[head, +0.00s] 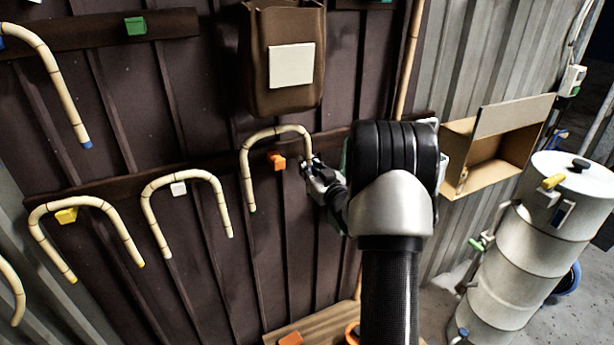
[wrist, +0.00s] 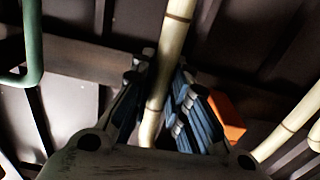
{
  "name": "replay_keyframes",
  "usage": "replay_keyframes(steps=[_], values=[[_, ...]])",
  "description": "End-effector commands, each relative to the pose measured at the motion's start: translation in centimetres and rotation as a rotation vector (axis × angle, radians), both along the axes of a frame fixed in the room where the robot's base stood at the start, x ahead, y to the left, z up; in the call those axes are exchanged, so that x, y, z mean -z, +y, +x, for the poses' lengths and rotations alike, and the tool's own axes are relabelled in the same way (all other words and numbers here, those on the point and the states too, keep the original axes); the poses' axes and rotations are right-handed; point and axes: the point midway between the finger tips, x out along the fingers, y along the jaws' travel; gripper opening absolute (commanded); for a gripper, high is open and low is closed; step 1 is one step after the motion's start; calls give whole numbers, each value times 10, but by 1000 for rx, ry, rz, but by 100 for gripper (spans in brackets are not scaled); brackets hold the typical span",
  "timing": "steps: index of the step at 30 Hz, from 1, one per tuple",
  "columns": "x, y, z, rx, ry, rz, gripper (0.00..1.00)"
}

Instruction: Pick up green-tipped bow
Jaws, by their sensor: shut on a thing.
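The green-tipped bow (head: 276,131) is a pale, U-shaped rattan cane with dark bands, arch up, in front of the dark wall. Its left leg ends in a small green tip. Its arch shows a little above an orange peg (head: 277,161), and I cannot tell whether they touch. My gripper (head: 313,166) is shut on the bow's right leg, and the hand hides that leg's lower end. In the wrist view the banded cane (wrist: 175,32) passes between the dark fingers of my gripper (wrist: 157,88). The orange peg (wrist: 227,115) shows just right of the fingers.
Bows hang by a yellow peg (head: 66,216) and a white peg (head: 178,188) to the left. A brown bag (head: 285,25) hangs above. An open cardboard box (head: 480,180) and a pale drum (head: 535,265) stand right. A green tube (wrist: 35,45) crosses the wrist view's left.

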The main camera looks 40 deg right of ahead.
Motion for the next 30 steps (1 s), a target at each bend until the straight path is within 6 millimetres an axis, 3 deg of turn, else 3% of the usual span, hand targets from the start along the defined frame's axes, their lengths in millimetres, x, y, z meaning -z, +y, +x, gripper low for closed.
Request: replay_keyframes(steps=[12, 18, 24, 30], values=[[6, 25, -110, 6, 8, 8, 0], [6, 36, -155, 5, 7, 8, 0], [6, 42, -178, 3, 8, 6, 0], [6, 44, -183, 1, 8, 6, 0]])
